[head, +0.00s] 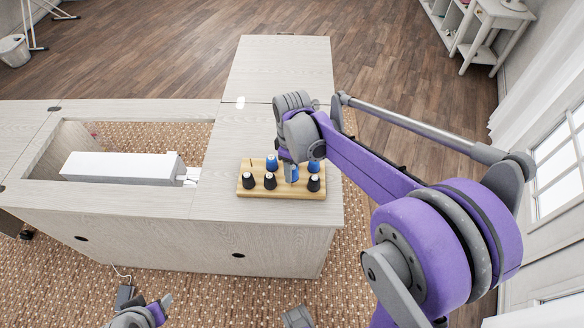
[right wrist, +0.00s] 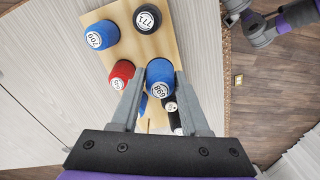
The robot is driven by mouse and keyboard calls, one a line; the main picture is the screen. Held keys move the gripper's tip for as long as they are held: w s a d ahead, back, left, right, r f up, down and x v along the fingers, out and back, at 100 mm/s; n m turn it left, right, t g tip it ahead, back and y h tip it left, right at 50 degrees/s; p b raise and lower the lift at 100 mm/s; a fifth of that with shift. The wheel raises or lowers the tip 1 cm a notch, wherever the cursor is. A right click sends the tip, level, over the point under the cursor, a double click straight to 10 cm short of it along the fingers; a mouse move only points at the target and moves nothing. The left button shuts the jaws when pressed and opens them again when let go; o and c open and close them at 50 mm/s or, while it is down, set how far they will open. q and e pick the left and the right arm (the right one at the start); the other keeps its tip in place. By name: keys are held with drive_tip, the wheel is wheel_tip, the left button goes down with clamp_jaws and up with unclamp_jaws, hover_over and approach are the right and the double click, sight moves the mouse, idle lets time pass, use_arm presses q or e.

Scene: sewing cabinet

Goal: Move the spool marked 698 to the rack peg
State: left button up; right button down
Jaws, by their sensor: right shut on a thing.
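A blue spool marked 698 (right wrist: 160,76) sits between the two fingers of my right gripper (right wrist: 162,95), and the fingers are shut on it. In the head view my right gripper (head: 291,178) is over the wooden rack (head: 290,194), and the held spool is mostly covered by it. I cannot tell whether the spool is clear of its peg. The rack (right wrist: 183,58) also shows under the gripper in the right wrist view. My left gripper (head: 160,310) is at the bottom edge of the head view, and its fingers are not clear.
Close by on the rack are a blue spool marked 700 (right wrist: 102,35), a black spool marked 771 (right wrist: 147,19), a red spool (right wrist: 122,73) and more black ones. A white sewing machine (head: 120,168) lies in the cabinet opening to the left. The cabinet top (head: 262,120) behind the rack is clear.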

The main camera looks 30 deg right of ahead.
drive_tip(key=shift+f+b, duration=0.9)
drive_tip(key=shift+f, duration=0.45)
drive_tip(key=shift+c, duration=1.6)
unclamp_jaws()
wheel_tip(320, 180, up, 11)
drive_tip(key=p, duration=0.1)
